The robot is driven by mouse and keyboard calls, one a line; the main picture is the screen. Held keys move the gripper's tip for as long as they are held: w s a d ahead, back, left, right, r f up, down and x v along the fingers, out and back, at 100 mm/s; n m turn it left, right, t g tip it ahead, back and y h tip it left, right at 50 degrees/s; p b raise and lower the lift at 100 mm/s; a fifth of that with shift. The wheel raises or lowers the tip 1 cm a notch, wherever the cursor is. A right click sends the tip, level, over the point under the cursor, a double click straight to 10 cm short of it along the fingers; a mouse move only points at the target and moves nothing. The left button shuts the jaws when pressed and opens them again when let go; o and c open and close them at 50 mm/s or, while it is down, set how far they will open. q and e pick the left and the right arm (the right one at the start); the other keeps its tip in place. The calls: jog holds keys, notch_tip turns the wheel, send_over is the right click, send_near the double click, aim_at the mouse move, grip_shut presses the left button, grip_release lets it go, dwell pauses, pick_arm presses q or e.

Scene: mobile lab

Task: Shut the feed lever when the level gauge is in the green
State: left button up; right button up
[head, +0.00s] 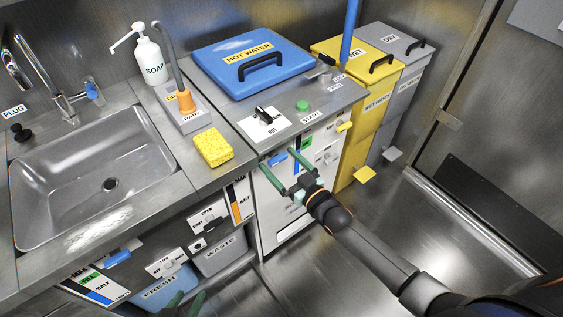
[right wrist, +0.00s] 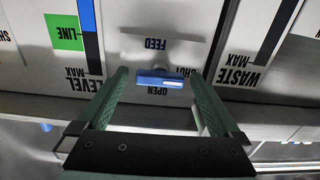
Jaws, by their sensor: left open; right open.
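The feed lever (right wrist: 160,79) has a blue handle and shows in the right wrist view, where the labels are upside down. It lies crosswise beside the OPEN label, with SHUT partly hidden behind it. My right gripper (right wrist: 159,85) is open, its green fingers on either side of the handle, with gaps on both sides. In the head view my right gripper (head: 284,159) is in front of the white panel. My left gripper (head: 184,303) is open at the bottom edge.
A waste gauge (right wrist: 275,30) is on the other side of the lever. The blue hot water lid (head: 236,75), yellow wet bin (head: 354,125) and grey dry bin (head: 407,95) stand behind. A sink (head: 85,185) and yellow sponge (head: 213,147) are left. The floor at right is clear.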

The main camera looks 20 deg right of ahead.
pick_arm(q)
jog(key=shift+w+r, duration=0.1)
jog(key=shift+r, duration=0.05)
pick_arm(e)
jog(key=shift+s, duration=0.15)
jog(key=shift+s+d, duration=0.15)
jog(key=shift+s, duration=0.2)
pick_arm(q)
jog(key=shift+w+d+r+p, duration=0.15)
jog(key=shift+d+r+p, duration=0.05)
jog(key=shift+r+p, duration=0.6)
pick_arm(e)
jog(key=v, duration=1.1)
jog(key=shift+s, duration=0.25)
pick_arm(q)
jog(key=shift+f, duration=0.15)
